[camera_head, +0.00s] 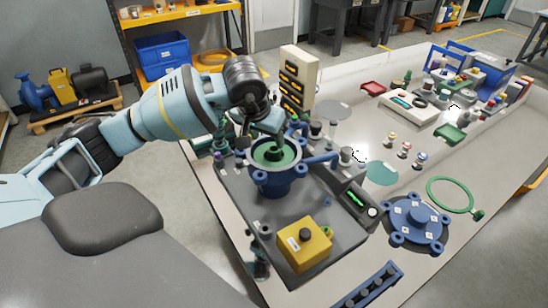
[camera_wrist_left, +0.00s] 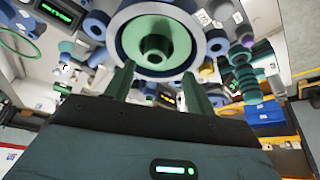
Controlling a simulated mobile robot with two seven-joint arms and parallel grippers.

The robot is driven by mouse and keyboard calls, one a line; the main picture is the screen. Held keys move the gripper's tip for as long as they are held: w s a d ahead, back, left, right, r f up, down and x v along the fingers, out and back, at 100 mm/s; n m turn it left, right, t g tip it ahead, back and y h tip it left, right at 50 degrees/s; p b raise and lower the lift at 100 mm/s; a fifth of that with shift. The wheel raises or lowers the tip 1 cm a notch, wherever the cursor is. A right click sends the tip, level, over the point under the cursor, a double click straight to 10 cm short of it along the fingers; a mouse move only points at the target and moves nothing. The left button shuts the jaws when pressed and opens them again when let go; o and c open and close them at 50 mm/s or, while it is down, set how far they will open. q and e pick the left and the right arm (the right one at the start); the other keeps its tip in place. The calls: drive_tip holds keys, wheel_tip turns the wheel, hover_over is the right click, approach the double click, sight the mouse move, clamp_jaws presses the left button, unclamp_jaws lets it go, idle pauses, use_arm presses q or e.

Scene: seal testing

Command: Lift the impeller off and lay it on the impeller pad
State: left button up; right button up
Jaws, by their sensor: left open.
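The green impeller (camera_head: 275,155) sits inside the blue pump housing (camera_head: 276,180), its hub standing up in the middle. In the left wrist view the impeller (camera_wrist_left: 152,42) shows as a green disc with a round hub, ringed by the housing rim. My left gripper (camera_head: 270,135) is above the housing. In the left wrist view the left gripper (camera_wrist_left: 158,72) has its two green fingers apart, with nothing held between them. A flat green disc (camera_head: 381,173) on the bench may be the impeller pad; a grey round disc (camera_head: 334,110) lies farther back. My right gripper is not in view.
A yellow block (camera_head: 304,244) stands on the grey base plate in front of the housing. A small green-lit display (camera_head: 357,199) is to its right. A blue flanged cover (camera_head: 414,221) and a green ring (camera_head: 450,194) lie at the right.

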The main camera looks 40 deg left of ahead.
sight(273, 146)
use_arm(q)
drive_tip(key=x, duration=0.5)
drive_tip(key=shift+d, duration=0.35)
drive_tip(key=shift+r, duration=0.1)
clamp_jaws()
